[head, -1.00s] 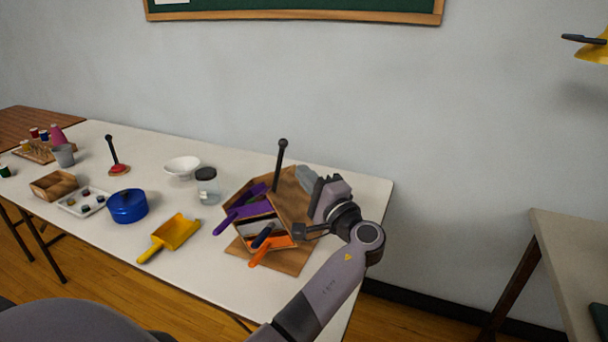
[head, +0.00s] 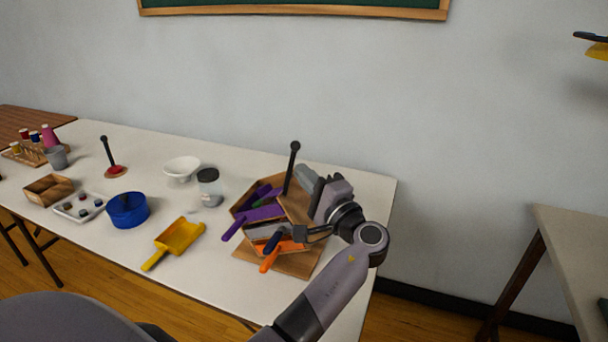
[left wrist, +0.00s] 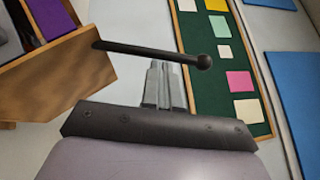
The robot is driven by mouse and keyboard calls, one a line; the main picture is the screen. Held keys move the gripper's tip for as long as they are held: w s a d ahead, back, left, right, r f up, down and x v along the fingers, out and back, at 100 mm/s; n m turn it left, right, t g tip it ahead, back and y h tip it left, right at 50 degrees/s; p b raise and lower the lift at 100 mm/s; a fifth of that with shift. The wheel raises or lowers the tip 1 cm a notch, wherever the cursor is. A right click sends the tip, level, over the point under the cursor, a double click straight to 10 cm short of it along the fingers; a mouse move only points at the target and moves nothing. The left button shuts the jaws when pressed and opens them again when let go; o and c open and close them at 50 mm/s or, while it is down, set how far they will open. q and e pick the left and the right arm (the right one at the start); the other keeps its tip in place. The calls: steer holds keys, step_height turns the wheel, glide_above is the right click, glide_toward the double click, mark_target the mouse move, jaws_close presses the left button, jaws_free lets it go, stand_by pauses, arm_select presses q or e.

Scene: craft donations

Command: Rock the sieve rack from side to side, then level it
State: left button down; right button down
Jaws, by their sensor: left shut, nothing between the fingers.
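The sieve rack (head: 298,207) is a wooden frame with purple and orange-handled pieces in it, on a wooden base board (head: 290,265) near the table's right end. A black post with a ball top (head: 291,165) rises from it, leaning slightly right. My left gripper (head: 304,173) is shut and empty, just right of the post. In the left wrist view, the gripper (left wrist: 160,66) has its grey fingertips by the black post (left wrist: 150,52), which crosses beyond them; I cannot tell whether they touch. The rack's wooden side (left wrist: 55,75) is at the left. My right gripper is out of view.
A lidded jar (head: 209,188), white bowl (head: 182,168), yellow scoop (head: 175,243) and blue pot (head: 127,209) stand left of the rack. Farther left are a paint tray (head: 80,205) and wooden box (head: 48,189). The white table (head: 215,265) has free room in front.

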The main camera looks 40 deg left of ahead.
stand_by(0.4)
arm_select(q)
steer(key=shift+s+a+r, duration=0.25)
steer(key=shift+a+r, duration=0.3)
steer(key=shift+a, duration=0.35)
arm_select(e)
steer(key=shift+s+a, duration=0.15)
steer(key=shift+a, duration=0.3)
